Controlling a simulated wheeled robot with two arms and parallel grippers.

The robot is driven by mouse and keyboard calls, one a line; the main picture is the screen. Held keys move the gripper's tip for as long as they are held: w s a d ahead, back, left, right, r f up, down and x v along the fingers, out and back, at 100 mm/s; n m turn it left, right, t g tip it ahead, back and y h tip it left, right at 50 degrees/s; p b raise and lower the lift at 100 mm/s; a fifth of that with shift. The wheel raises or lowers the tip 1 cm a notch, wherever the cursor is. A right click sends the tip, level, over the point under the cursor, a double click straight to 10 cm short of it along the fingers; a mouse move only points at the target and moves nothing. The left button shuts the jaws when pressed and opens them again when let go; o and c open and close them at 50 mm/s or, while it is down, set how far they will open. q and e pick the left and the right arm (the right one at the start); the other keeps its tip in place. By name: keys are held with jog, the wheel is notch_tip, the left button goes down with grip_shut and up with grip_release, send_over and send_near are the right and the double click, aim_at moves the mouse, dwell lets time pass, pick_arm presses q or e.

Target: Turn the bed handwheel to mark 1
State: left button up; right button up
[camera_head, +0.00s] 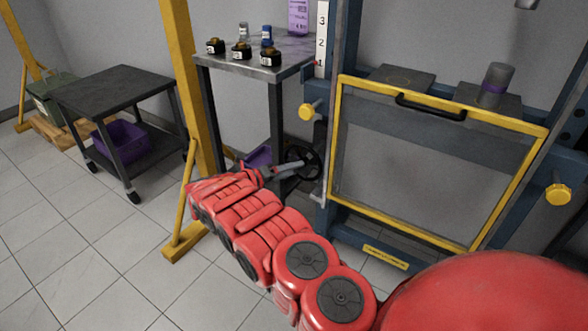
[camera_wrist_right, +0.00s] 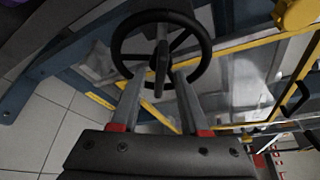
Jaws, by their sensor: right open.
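The black handwheel (camera_head: 303,160) is on the left side of the blue press frame, low down. In the right wrist view its spoked rim (camera_wrist_right: 117,45) fills the upper middle. A dark handle (camera_wrist_right: 161,70) points from the wheel toward the camera. My right gripper (camera_wrist_right: 158,82) is open, its two grey fingers reaching up to the wheel on either side of that handle; contact cannot be told. In the head view this gripper (camera_head: 284,168) is just left of the wheel. The white mark strip (camera_head: 321,40) shows 1, 2 and 3, with a small red pointer (camera_head: 315,63) near 1. My left gripper is out of view.
A yellow-framed guard (camera_head: 437,241) covers the press front. Yellow knobs (camera_head: 307,111) stick out at its sides. A grey table (camera_head: 215,62) with small parts stands behind the wheel. A yellow post (camera_head: 182,70) rises left of my arm.

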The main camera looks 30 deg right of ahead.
jog(key=a+r+p, duration=0.1)
jog(key=a+r, duration=0.2)
jog(key=a, duration=1.3)
jog(key=shift+s+a, duration=0.2)
jog(key=shift+s, duration=0.2)
